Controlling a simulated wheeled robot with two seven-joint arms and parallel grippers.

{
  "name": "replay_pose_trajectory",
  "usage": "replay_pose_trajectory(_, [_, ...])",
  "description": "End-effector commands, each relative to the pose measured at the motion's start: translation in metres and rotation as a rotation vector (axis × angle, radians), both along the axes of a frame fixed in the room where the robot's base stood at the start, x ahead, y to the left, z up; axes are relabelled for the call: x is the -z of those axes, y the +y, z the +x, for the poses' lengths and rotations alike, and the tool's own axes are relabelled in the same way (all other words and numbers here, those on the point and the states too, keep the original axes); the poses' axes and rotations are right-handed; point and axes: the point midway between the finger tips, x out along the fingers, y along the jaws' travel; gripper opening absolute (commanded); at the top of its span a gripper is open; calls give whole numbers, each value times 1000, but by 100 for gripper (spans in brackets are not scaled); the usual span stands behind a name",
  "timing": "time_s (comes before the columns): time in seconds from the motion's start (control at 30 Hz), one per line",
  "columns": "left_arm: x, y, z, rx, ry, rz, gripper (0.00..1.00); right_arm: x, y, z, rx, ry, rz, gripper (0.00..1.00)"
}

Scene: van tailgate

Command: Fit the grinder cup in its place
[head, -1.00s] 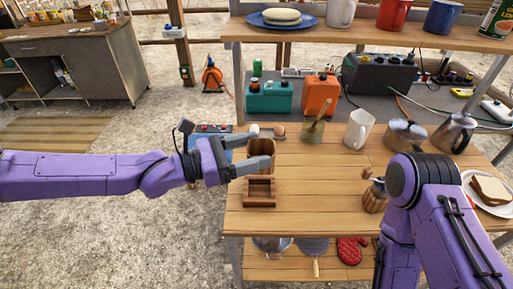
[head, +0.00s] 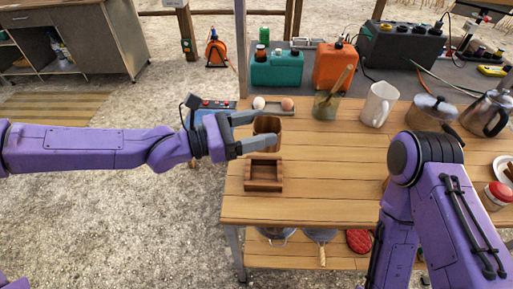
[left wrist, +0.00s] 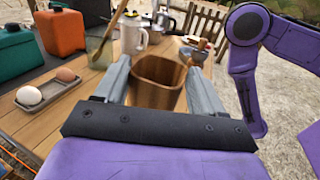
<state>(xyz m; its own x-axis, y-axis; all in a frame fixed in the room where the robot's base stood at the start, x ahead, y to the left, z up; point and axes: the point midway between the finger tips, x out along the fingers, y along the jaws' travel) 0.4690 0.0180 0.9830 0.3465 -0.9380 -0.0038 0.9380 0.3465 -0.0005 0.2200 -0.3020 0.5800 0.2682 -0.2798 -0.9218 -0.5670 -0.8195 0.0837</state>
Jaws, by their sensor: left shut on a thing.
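The grinder cup (head: 267,126) is a brown wooden, open-topped cup. My left gripper (head: 262,129) is shut on it, one finger on each side, and holds it upright over the left part of the table. The cup also shows in the left wrist view (left wrist: 157,82) between the two fingers, and it looks empty inside. A small square wooden holder (head: 264,175) with raised walls sits on the table just in front of the cup; it seems to be the cup's place. My right arm comes in at the right; its gripper is out of view.
Behind the cup are a tray with two eggs (head: 273,106), a glass jar with a wooden utensil (head: 327,104) and a white mug (head: 379,104). A pot (head: 431,112) and kettle (head: 486,114) stand at the back right. The table's middle is clear.

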Motion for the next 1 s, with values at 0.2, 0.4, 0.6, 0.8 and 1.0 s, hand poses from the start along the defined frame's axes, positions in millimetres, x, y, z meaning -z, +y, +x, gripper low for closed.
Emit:
replay_pose_trajectory(0.2, [29,1,0,-2,-1,-1,32,30,0,0,0,0,0,56])
replay_pose_trajectory(0.4, [32,1,0,-2,-1,-1,32,31,0,0,0,0,0,56])
replay_pose_trajectory(0.6, [45,1,0,-3,0,0,32,40,0,0,0,0,0,56])
replay_pose_trajectory(0.8, [60,1,0,-3,0,-1,32,50,0,0,0,0,0,56])
replay_pose_trajectory(1.0, [74,1,0,-3,-1,-1,32,60,0,0,0,0,0,56])
